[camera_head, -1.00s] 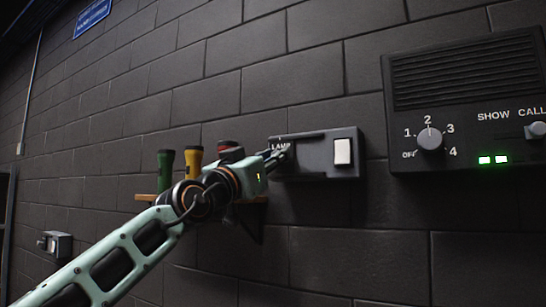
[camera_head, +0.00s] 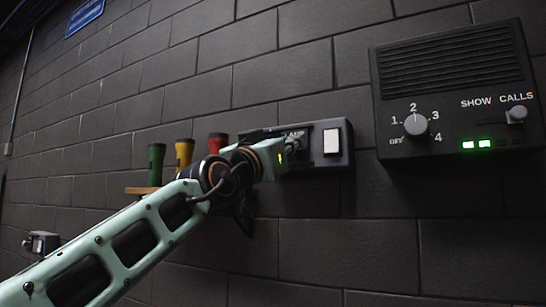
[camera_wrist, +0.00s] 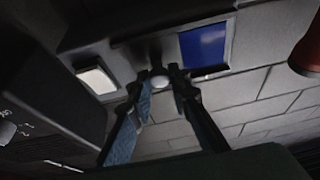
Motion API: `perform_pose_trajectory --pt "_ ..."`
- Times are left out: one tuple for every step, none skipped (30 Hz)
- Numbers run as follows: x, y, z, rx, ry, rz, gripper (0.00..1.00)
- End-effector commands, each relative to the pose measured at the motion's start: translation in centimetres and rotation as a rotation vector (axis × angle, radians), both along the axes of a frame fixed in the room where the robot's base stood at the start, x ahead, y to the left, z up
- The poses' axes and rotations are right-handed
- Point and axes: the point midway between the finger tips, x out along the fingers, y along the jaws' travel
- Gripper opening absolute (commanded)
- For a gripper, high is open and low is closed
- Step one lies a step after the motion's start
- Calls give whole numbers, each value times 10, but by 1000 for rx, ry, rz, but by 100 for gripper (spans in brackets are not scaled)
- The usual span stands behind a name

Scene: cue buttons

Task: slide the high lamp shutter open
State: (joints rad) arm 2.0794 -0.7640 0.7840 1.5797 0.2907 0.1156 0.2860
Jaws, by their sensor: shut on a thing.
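The dark lamp box (camera_head: 343,160) is on the brick wall, with a LAMP label (camera_head: 293,133) and a white square button (camera_head: 332,140) at its right. My gripper (camera_head: 297,145) is at the front of the box, left of the button. In the wrist view my gripper (camera_wrist: 160,86) is shut on a small pale round knob (camera_wrist: 159,81), which I take to be the shutter's. A blue panel (camera_wrist: 205,48) shows on one side of the knob and the white button (camera_wrist: 97,82) on the other. My arm and gripper hide part of the box in the head view.
A dark intercom panel (camera_head: 455,80) with a dial (camera_head: 415,125) and green lights is at the right. Green (camera_head: 156,163), yellow (camera_head: 184,152) and red (camera_head: 217,142) torches stand on a wooden shelf (camera_head: 140,190) at the left. A lower box (camera_head: 41,242) is at far left.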

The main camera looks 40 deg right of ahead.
Motion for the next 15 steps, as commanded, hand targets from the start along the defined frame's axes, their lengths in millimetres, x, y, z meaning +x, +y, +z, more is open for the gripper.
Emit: perform_pose_trajectory --pt "-3 -2 -2 1 0 0 0" --pt "-4 -2 -2 1 0 0 0" --pt "-5 -3 -1 1 2 0 0" --pt "-5 -3 -1 2 1 -1 0" --pt "-5 -3 -1 1 2 -2 0" --pt "-5 -3 0 1 2 -3 0" --pt "-5 -3 0 1 2 -3 0" --pt "-6 -3 0 2 2 -3 0" --pt "-6 -3 -1 3 2 -4 0" --pt "-6 -3 -1 3 2 -4 0" --pt "-6 -4 -1 3 2 -4 0" --pt "-6 -4 -1 3 1 -4 22" --pt "-6 -4 -1 3 1 -4 25" --pt "-6 -4 -1 3 1 -4 28" --pt "-6 -4 -1 3 2 -4 33"
